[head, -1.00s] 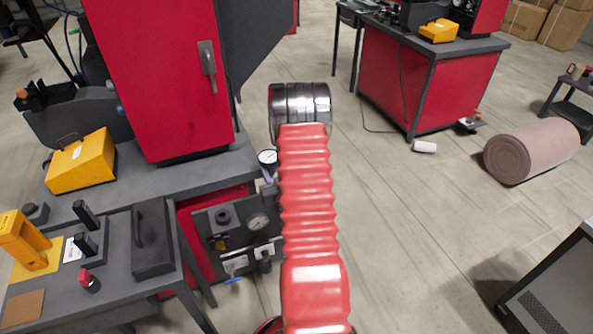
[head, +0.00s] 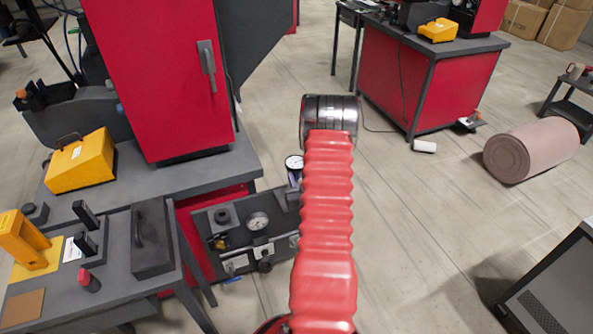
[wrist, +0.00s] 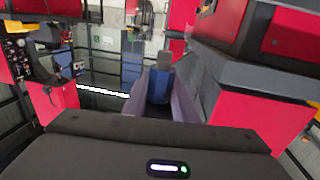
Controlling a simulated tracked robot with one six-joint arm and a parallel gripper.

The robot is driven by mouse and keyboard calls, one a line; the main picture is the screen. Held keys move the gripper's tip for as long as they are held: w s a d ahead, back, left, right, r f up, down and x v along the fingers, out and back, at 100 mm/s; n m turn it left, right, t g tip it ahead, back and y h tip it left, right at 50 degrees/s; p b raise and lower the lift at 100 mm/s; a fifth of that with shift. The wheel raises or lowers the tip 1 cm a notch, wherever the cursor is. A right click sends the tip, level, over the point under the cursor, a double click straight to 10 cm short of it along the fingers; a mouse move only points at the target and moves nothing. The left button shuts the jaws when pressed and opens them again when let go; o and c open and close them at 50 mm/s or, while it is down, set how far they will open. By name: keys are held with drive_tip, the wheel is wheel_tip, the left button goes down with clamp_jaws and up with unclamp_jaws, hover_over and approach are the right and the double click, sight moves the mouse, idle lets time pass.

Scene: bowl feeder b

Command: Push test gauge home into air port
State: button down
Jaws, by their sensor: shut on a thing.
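The test gauge (head: 294,162), with a small white round dial, shows just left of my red arm in the head view. My gripper (wrist: 158,100) is shut on it: two purple-grey fingers lie either side of a blue body with a grey top in the wrist view. In the head view my arm hides most of the gripper. The dark air panel (head: 232,247) is below and left of the gauge, on the red bench's front. It carries a dial, a knob and several fittings. I cannot make out which is the air port. The gauge appears apart from the panel.
A red cabinet (head: 155,80) stands on the grey bench top (head: 215,168), left of my arm. A side table (head: 110,290) with small tools is at lower left. A brown roll (head: 530,150) lies on the floor at right.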

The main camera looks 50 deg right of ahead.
drive_tip(key=shift+f, duration=2.55)
drive_tip(key=shift+f, duration=1.4)
idle(4.1)
